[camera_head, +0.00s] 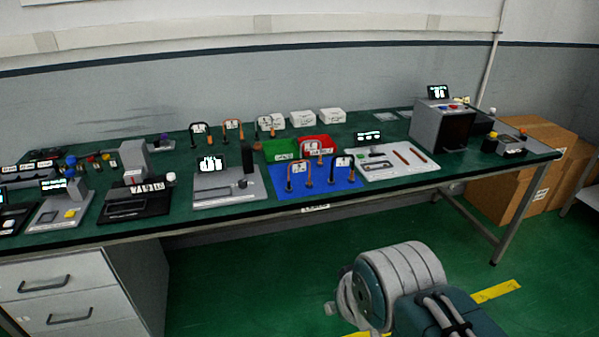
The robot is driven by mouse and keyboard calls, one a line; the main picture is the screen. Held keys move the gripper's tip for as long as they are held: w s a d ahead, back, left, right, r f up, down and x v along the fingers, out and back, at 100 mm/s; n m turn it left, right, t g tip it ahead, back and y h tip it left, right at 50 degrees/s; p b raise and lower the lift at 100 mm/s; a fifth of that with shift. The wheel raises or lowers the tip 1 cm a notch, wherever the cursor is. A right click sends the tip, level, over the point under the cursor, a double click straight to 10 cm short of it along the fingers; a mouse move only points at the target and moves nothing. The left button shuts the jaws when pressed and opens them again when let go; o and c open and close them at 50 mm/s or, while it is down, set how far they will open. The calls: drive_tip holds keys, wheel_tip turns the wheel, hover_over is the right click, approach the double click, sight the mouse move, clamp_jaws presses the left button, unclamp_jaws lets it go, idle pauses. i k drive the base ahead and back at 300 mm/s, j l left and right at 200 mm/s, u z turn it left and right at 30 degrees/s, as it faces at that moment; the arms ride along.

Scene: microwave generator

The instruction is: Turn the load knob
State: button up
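No knob carries a label that I can read as load, so I cannot tell which one is the load knob. A grey box (427,125) with a dark front and a small display (438,92) stands at the right of the bench, with small coloured controls on top. A black device (130,205) at the left has a light round knob (171,178) at its right end. My arm (400,275) shows at the bottom right, in front of the bench and apart from it. Its gripper fingers do not show.
The long green bench (250,222) holds several devices, a blue mat (318,184) with cable loops, and a white panel (425,165). Drawers (60,290) stand under its left end. Cardboard boxes (525,190) stand behind its right end. Floor before the bench is clear.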

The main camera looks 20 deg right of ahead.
sight(242, 183)
drive_tip(key=i+j, duration=0.25)
drive_tip(key=i, duration=0.25)
drive_tip(key=i+j, duration=0.25)
drive_tip(key=i, duration=0.3)
